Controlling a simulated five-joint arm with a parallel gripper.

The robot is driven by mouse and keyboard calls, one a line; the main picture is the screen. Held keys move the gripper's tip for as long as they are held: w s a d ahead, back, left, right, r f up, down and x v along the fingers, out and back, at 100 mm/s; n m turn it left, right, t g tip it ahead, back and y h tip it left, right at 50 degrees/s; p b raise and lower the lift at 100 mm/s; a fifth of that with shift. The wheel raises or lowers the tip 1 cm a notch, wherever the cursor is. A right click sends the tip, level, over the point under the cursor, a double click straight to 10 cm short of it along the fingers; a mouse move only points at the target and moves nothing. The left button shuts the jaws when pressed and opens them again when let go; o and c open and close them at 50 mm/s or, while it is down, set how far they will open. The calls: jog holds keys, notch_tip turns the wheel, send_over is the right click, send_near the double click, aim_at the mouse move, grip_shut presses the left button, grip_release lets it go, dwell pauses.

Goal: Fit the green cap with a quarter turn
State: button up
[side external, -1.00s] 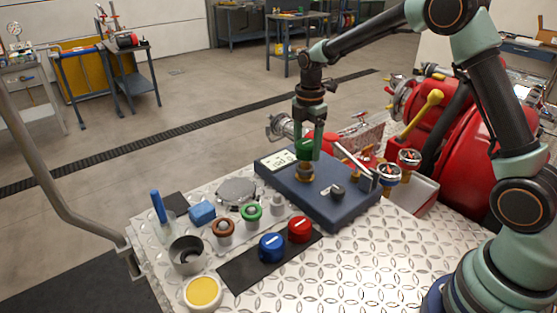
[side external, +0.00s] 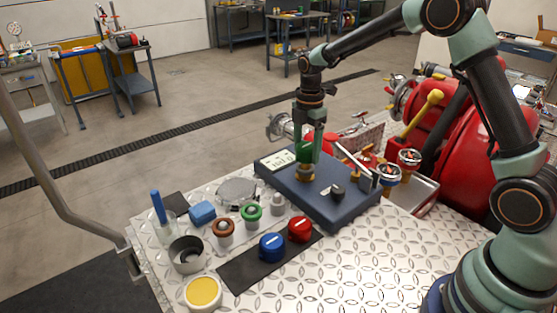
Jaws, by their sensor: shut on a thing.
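My gripper (side external: 309,150) points down over the blue box (side external: 336,211) and is shut on the green cap (side external: 303,153). The cap sits over the brass fitting (side external: 305,173) on the box top. The fingers partly cover the cap, and I cannot tell whether its lugs are engaged. A blue cap (side external: 271,247) and a red cap (side external: 299,229) stand on the black mat (side external: 238,279), apart from my gripper.
A lever and valves with round handles (side external: 389,174) stand close to the right of the box. A green ring (side external: 251,212), a brown ring (side external: 223,228), a metal cup (side external: 187,253) and a yellow-topped dish (side external: 203,292) occupy the front left. The right front of the diamond plate (side external: 400,255) is clear.

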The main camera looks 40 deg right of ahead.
jog(key=shift+f, duration=1.2)
dwell(1.2)
jog(key=m, duration=0.4)
jog(key=shift+m, duration=0.6)
jog(key=m, duration=0.3)
jog(key=shift+m, duration=1.1)
jog(key=shift+r, duration=0.1)
